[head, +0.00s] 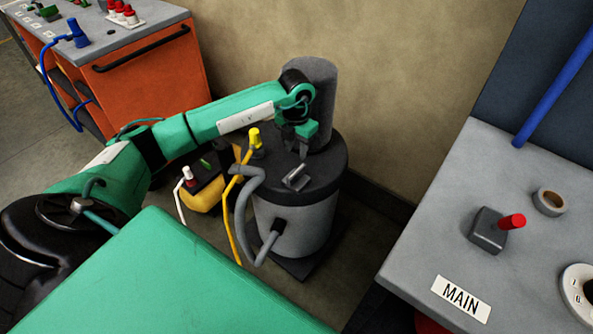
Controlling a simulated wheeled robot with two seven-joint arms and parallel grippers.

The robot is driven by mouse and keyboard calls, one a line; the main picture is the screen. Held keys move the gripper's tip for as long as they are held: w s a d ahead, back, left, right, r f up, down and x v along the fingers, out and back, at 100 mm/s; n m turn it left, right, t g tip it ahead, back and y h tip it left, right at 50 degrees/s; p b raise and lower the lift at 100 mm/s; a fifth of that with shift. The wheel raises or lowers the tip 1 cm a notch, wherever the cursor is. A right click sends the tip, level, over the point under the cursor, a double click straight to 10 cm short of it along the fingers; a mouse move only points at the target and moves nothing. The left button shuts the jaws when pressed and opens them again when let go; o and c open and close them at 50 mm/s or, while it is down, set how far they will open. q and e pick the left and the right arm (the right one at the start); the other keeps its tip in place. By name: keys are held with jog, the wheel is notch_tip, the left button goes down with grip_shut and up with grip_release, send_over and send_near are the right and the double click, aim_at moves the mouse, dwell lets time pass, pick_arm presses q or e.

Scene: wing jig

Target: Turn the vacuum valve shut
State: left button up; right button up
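A grey cylindrical vacuum unit (290,228) stands on the floor in the middle, with a dark lid and a taller dark cylinder (322,88) at its back. A small grey block-like handle (297,177), which looks like the valve, sits on the lid. My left gripper (304,154) points down just above and behind this handle in the picture. It appears apart from the handle, with nothing visible in it. Its fingers are small and dark, so I cannot tell how wide they stand. My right gripper is not in view.
A grey hose (243,215) and a yellow-capped fitting (255,139) are at the lid's left. A yellow unit (203,196) stands beside the drum. At right, a grey bench (420,248) carries a red-handled box (490,231), tape (549,201) and a MAIN label. An orange cabinet (150,85) stands behind left.

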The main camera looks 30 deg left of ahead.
aim_at(297, 171)
pick_arm(q)
notch_tip(297, 171, down, 11)
jog(key=shift+r+p, duration=0.2)
jog(key=shift+p, duration=0.1)
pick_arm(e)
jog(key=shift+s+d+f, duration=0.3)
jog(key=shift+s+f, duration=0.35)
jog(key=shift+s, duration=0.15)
pick_arm(q)
grip_shut()
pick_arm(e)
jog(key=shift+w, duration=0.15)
